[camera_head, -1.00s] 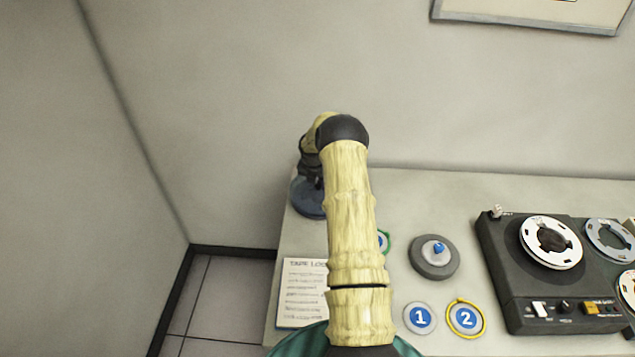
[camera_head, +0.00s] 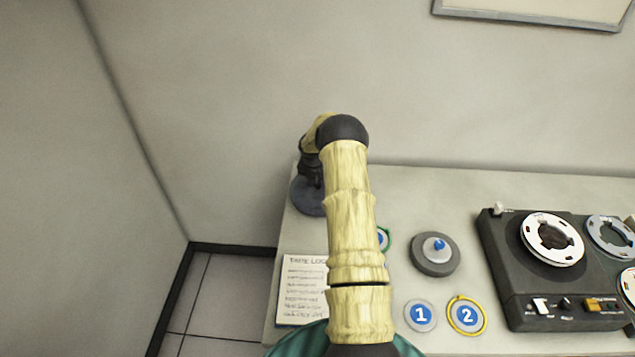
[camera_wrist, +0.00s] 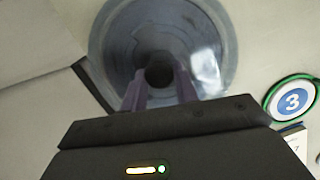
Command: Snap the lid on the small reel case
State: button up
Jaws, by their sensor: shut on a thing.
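A round, see-through blue-grey lid with a dark centre knob (camera_wrist: 159,74) fills the top middle of the wrist view. My gripper (camera_wrist: 160,82) is shut on this knob, one finger on each side. In the head view my gripper (camera_head: 312,178) is at the table's far left corner, partly hidden by my arm. A dark blue round shape (camera_head: 306,198) shows just beneath it. The lid covers whatever lies below, so I cannot tell the case apart from it, or whether the two touch.
A tape log sheet (camera_head: 302,290) lies left. A tape deck (camera_head: 520,290) stands right. A wall is behind.

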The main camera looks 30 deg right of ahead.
jog(key=shift+f+b, duration=0.55)
jog(key=shift+f, duration=0.3)
jog(key=o, duration=1)
jog(key=shift+c, duration=0.2)
jog(key=shift+c, duration=1)
jog(key=shift+r, duration=0.1)
jog(key=shift+r+p, duration=2.25)
jog(key=shift+r, duration=1.2)
